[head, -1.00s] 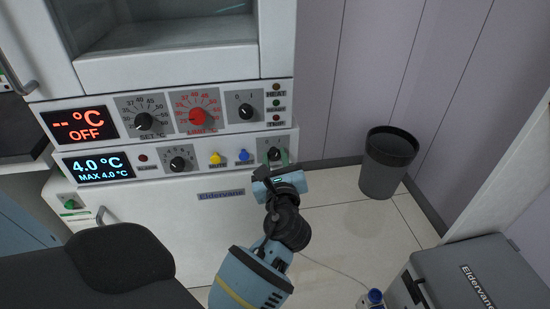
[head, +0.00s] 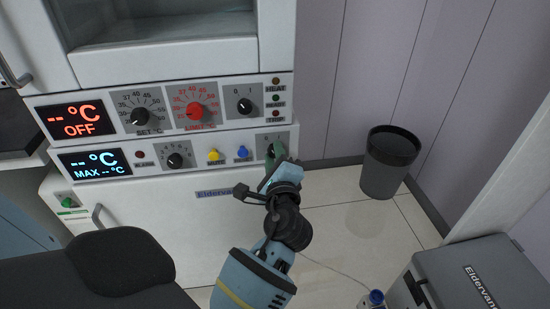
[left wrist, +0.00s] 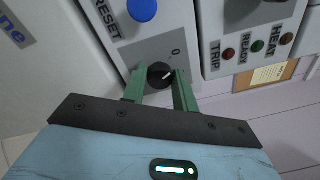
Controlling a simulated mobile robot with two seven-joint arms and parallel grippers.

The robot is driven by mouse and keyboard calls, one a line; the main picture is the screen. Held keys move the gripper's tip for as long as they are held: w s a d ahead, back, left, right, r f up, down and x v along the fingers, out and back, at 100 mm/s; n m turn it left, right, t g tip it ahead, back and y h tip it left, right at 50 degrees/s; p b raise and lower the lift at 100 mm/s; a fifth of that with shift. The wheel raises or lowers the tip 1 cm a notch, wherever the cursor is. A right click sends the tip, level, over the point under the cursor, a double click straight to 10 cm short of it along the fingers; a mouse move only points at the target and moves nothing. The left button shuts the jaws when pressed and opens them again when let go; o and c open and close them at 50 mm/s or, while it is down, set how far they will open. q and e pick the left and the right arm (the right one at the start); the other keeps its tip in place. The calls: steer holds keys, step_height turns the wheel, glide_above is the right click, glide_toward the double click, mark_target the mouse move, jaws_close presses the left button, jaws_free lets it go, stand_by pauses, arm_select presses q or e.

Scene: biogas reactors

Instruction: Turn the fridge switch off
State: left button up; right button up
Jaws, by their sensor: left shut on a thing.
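The fridge switch is a black knob (left wrist: 158,74) with a white mark, at the right end of the lower control panel (head: 120,160). In the left wrist view its mark points roughly toward the printed 0. My left gripper (head: 274,153) is at this switch, and its green fingers stand on both sides of the knob in the left wrist view (left wrist: 160,86). It is shut on the knob, which the gripper largely hides in the head view. The lower display (head: 95,164) shows dashes in blue. My right gripper is not in view.
The upper panel's red display (head: 76,121) reads OFF, with a black 0/1 knob (head: 244,106) close above my gripper. A yellow button (head: 213,155) and a blue button (head: 242,152) sit left of it. A black bin (head: 390,163) and a grey case (head: 465,275) stand right.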

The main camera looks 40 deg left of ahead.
arm_select(q)
steer(key=shift+n, duration=0.5)
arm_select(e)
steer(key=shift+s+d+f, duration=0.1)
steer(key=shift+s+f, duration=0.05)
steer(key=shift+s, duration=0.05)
arm_select(q)
steer(key=o, duration=1)
steer(key=shift+c, duration=0.2)
steer(key=shift+s, duration=0.1)
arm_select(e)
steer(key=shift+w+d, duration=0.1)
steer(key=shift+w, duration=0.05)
